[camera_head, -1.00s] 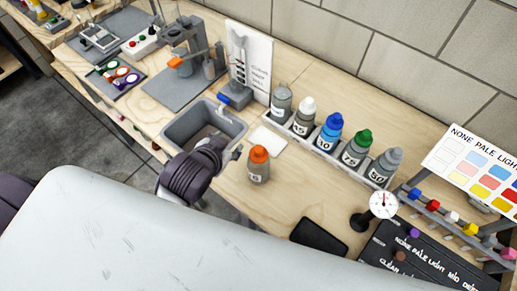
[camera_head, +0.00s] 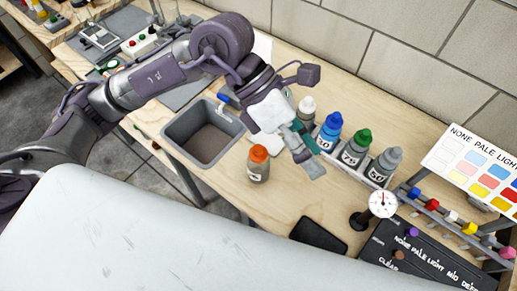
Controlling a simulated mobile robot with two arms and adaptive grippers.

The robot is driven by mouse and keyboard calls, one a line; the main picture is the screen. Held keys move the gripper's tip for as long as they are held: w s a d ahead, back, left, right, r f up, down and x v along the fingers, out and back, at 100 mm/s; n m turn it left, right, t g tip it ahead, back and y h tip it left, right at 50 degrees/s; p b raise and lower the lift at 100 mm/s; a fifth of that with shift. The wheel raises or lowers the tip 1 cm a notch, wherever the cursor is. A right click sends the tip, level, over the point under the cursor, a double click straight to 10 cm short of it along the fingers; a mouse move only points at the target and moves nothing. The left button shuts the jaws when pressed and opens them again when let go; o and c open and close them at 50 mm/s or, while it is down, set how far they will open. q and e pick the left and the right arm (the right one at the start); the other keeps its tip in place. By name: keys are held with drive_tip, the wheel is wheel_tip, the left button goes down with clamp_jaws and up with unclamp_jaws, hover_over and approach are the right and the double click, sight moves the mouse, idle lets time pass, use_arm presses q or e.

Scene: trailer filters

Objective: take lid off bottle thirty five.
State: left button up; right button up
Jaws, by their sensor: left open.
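Several dropper bottles stand upright in a grey rack, with white (camera_head: 306,107), blue (camera_head: 330,130), green (camera_head: 355,148) and grey (camera_head: 384,165) caps. The green-capped bottle's label seems to read 35, but the print is small. A bottle with an orange cap (camera_head: 258,163) stands alone on the bench, in front of the rack; its label is unclear. My right gripper is out of view.
A grey sink basin (camera_head: 205,131) is set into the bench at left. Bare bench lies around the orange-capped bottle.

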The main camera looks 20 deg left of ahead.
use_arm(q)
drive_tip(key=w+a+f+t+y, duration=0.1)
drive_tip(key=w+a+t+y, duration=0.1)
drive_tip(key=w+a+y, duration=0.3)
drive_tip(key=w+a+f+t+y, duration=0.2)
drive_tip(key=a+y, duration=0.1)
drive_tip(key=a, duration=0.5)
drive_tip(key=p, duration=0.2)
hover_over(258, 148)
drive_tip(key=shift+n, duration=0.4)
drive_tip(key=f, duration=0.7)
drive_tip(key=shift+s+a+f, duration=0.15)
drive_tip(key=shift+a+f, duration=0.25)
drive_tip(key=shift+d+f+p, duration=0.1)
drive_tip(key=shift+f+p, duration=0.2)
drive_tip(key=shift+f, duration=0.3)
drive_tip(key=f, duration=0.1)
drive_tip(key=f+p, duration=0.1)
drive_tip(key=f, duration=0.1)
drive_tip(key=shift+d+f, duration=0.2)
drive_tip(key=shift+f, duration=0.4)
drive_tip(key=c, duration=0.8)
